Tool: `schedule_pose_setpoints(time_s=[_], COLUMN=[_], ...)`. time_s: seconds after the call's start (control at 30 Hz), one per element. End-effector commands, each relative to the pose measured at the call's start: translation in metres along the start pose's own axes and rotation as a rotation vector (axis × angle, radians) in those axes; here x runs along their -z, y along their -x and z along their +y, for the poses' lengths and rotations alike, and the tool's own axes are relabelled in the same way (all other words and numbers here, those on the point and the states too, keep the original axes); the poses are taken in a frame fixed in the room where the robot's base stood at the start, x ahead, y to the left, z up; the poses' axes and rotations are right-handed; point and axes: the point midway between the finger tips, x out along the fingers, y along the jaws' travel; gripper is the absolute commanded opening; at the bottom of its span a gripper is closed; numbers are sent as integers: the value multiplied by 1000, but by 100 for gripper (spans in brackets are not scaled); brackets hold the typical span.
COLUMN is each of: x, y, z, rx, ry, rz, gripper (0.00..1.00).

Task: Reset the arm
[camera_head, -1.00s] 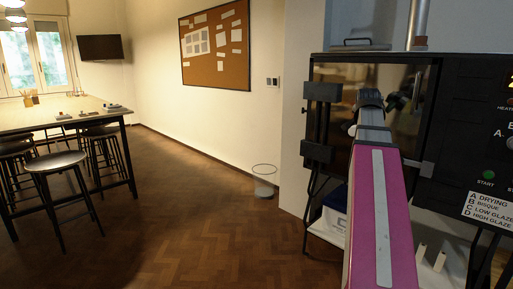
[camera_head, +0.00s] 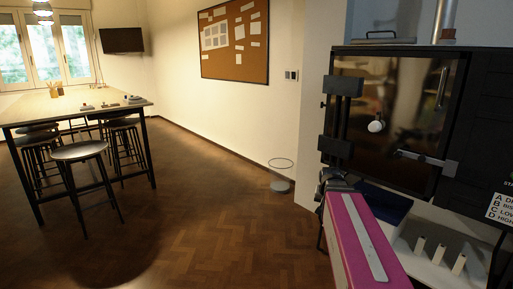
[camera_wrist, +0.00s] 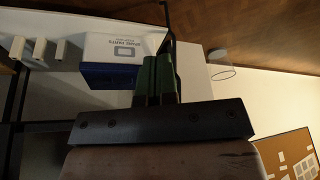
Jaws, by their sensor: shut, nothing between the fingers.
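My pink arm reaches forward at the lower right of the head view, low beside the front of the kiln. Its dark wrist end (camera_head: 333,181) is below the kiln's left hinge side. In the wrist view my gripper (camera_wrist: 158,62) has its two dark green fingers together, with nothing between them. They point toward a white and blue box (camera_wrist: 112,48) with printed lettering; I cannot tell whether they touch it. The box's dark blue part (camera_head: 384,205) also shows in the head view.
The dark kiln (camera_head: 400,125) has its glass door shut, at right. Several white posts (camera_head: 439,252) stand on a pale surface below it. A wire bin (camera_head: 280,184) stands by the wall. A table (camera_head: 70,108) with stools is at left. The middle floor is clear.

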Motion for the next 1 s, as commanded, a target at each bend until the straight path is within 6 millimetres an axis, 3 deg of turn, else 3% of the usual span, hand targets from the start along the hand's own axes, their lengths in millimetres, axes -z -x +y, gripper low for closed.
schedule_pose_setpoints(time_s=[0.03, 0.3, 0.5, 0.7, 1.0], x=[-20, -114, -166, -185, -185], y=[-12, -63, -85, -92, -92], z=[-7, -34, -45, -48, -48], rx=[1, 13, 23, 28, 28], ry=[33, 218, 320, 359, 360], rz=[-37, -214, -310, -346, -347], gripper=[0, 0, 0, 0, 0])
